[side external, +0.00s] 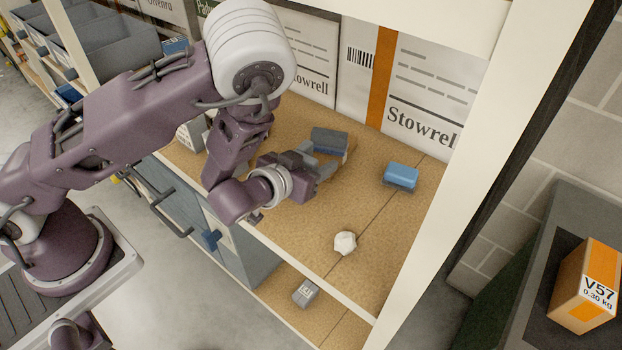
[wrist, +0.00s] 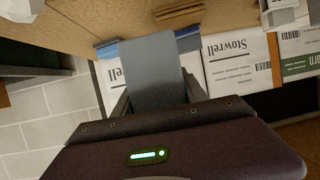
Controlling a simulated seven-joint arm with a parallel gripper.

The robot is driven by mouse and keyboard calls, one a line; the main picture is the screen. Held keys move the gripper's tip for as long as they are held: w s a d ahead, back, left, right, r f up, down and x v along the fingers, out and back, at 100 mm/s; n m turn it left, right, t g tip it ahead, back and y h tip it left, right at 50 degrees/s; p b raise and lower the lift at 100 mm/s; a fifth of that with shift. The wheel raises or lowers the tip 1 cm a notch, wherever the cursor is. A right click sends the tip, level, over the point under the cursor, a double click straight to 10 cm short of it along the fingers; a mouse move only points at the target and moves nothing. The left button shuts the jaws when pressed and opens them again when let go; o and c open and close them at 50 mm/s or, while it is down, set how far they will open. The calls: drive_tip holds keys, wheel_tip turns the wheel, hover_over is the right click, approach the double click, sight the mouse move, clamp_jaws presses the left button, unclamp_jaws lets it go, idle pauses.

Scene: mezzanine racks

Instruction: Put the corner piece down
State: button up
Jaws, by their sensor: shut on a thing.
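My gripper (side external: 320,168) is over the shelf board and shut on a grey piece, which I take to be the corner piece. In the wrist view the piece (wrist: 150,68) is a flat grey face between the fingers, covering part of what lies behind it.
A blue block (side external: 401,176) lies right of my gripper. A crumpled white lump (side external: 345,243) lies near the shelf's front edge. Large Stowrell boxes (side external: 425,95) stand along the back. A pale upright (side external: 470,190) bounds the right side. Bare board (side external: 290,225) lies in front.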

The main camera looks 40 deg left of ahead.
drive_tip(key=w+a+r+m+h, duration=0.1)
drive_tip(key=w+a+r, duration=0.1)
drive_tip(key=a+r, duration=0.6)
drive_tip(key=w+a+r, duration=0.2)
drive_tip(key=a+r, duration=0.2)
drive_tip(key=r, duration=0.7)
drive_tip(key=s+f+m+h, duration=0.1)
drive_tip(key=s+m+h, duration=0.2)
drive_tip(key=s, duration=0.4)
drive_tip(key=shift+s+f+h, duration=0.15)
drive_tip(key=shift+f+h, duration=0.05)
drive_tip(key=shift+h, duration=0.4)
drive_tip(key=shift+r, duration=0.1)
